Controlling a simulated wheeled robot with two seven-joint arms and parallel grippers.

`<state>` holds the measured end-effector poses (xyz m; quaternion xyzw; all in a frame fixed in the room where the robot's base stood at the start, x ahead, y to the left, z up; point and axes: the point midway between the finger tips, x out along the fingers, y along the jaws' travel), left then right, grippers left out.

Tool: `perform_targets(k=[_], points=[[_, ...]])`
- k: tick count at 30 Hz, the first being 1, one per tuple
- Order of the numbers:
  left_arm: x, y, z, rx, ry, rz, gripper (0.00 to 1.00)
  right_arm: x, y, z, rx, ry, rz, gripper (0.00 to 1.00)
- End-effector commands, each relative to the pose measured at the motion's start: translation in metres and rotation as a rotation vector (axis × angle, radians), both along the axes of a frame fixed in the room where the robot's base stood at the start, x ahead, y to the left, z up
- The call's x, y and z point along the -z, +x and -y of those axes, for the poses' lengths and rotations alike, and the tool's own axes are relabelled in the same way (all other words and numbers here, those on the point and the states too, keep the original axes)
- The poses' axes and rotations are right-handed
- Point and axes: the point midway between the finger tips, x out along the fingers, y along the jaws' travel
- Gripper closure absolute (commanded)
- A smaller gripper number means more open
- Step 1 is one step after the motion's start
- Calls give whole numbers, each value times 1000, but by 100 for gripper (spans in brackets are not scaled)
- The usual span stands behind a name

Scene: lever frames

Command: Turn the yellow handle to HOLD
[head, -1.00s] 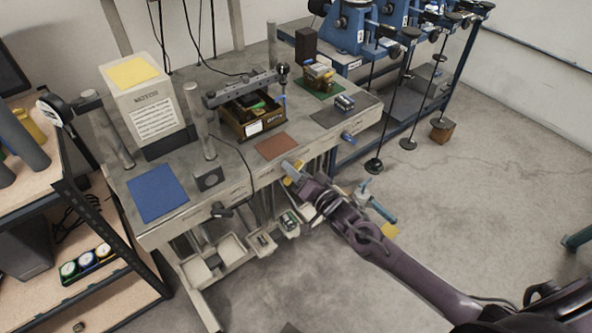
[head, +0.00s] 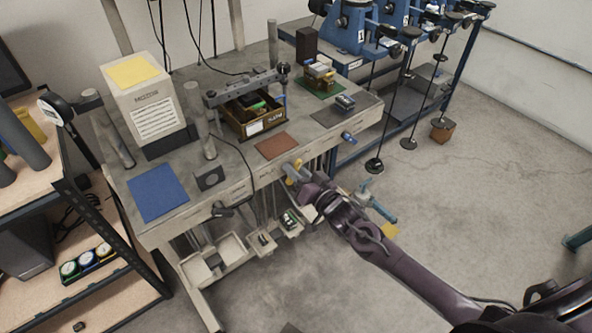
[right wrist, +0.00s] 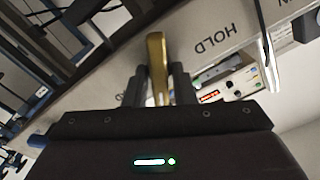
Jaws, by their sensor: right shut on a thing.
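The yellow handle (right wrist: 155,52) shows in the right wrist view as a narrow upright bar between the two dark fingers of my right gripper (right wrist: 160,88). The gripper is shut on it. The word HOLD (right wrist: 212,38) is printed on the pale panel to the right of the handle, apart from it. Another marking left of the fingers is mostly hidden. In the head view my right gripper (head: 294,173) is at the bench's front edge, with small yellow parts beside its fingers. The handle's pivot is hidden. My left gripper is not in view.
The bench (head: 235,160) carries a blue mat (head: 157,192), a brown mat (head: 275,146) and a box of parts (head: 255,121). A black lever (head: 222,210) sits on its front edge left of my gripper. Floor to the right is largely open.

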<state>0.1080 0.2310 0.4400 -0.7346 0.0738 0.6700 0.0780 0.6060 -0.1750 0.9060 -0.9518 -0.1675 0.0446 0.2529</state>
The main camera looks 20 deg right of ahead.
Motion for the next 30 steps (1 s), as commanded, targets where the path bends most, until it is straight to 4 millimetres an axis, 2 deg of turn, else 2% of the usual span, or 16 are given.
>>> perform_targets(k=[30], points=[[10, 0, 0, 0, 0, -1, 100, 1, -2, -6, 0, -903, 326, 99]])
